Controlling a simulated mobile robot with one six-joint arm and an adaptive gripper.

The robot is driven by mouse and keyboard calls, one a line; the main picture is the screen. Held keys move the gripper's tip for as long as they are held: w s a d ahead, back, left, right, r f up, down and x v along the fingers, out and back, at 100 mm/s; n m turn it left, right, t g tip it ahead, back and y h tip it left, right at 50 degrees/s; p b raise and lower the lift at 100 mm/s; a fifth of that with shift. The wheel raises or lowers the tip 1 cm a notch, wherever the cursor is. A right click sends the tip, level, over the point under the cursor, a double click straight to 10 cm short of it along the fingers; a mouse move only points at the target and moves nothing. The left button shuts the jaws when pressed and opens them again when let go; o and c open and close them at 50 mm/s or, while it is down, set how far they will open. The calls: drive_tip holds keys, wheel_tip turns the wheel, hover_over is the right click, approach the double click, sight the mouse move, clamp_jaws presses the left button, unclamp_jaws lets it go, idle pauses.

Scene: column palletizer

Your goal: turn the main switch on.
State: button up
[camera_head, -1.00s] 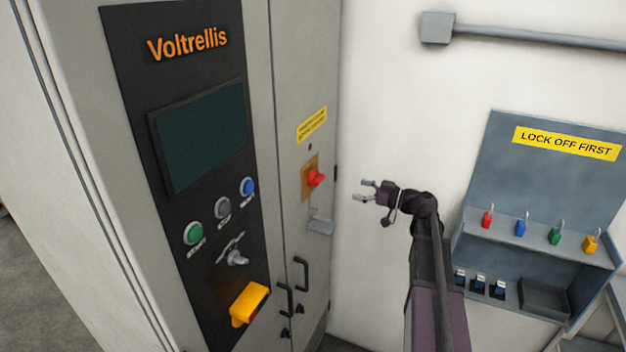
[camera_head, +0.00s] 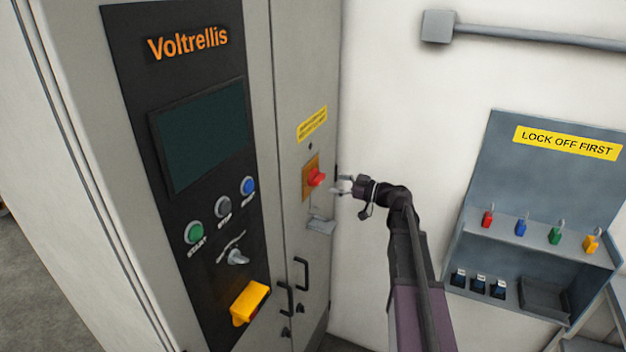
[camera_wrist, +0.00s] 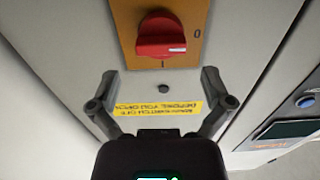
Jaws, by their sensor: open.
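The main switch (camera_head: 316,177) is a red rotary handle on an orange plate (camera_head: 307,190), on the cabinet's right-hand face. In the wrist view the handle (camera_wrist: 160,38) lies crosswise, with a 0 mark beside its right end and an I mark below it. My gripper (camera_head: 341,185) is open and empty, just right of the switch in the head view. In the wrist view my gripper (camera_wrist: 159,74) has its fingers spread wide, with the switch beyond the tips. I see no contact, and the exact gap is hard to tell.
A yellow label (camera_head: 312,124) is above the switch and a grey bracket (camera_head: 320,226) below it. Door handles (camera_head: 301,274) stick out lower down. A lock-off station (camera_head: 500,170) with coloured padlocks is on the right wall.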

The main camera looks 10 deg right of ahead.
sight(322, 180)
drive_tip(key=shift+x, duration=3.35)
